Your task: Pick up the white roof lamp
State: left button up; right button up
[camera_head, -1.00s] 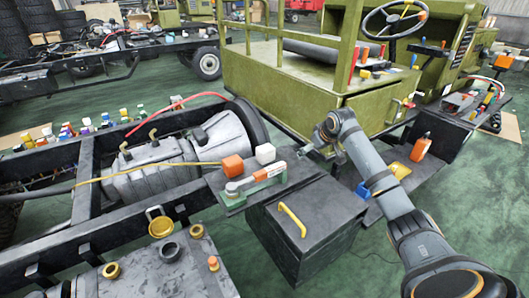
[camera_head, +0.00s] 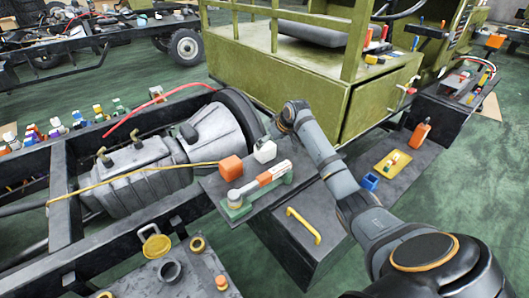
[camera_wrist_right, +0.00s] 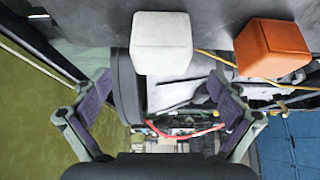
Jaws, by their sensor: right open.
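The white roof lamp, a small white rounded block (camera_head: 265,151), sits on a dark plate on the chassis frame. In the right wrist view the white block (camera_wrist_right: 161,42) is at the upper middle, ahead of the fingers. My left gripper is not in view.
An orange block (camera_head: 231,167) stands left of the lamp. A green and orange tool (camera_head: 258,188) lies in front. A black box with a yellow handle (camera_head: 303,226) is below right. A wheel and the olive cab (camera_head: 290,80) are close behind.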

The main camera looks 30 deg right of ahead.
aim_at(266, 145)
jog(key=shift+w+a+f, duration=0.1)
jog(key=shift+w+f, duration=0.25)
jog(key=shift+f, duration=0.05)
jog(key=x, duration=0.3)
jog(key=shift+w, duration=0.2)
jog(key=shift+w+f, duration=0.2)
jog(key=shift+f, duration=0.2)
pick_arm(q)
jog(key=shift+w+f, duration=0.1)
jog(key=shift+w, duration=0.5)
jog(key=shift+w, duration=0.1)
pick_arm(e)
jog(key=c, duration=1.6)
jog(key=shift+o, duration=0.2)
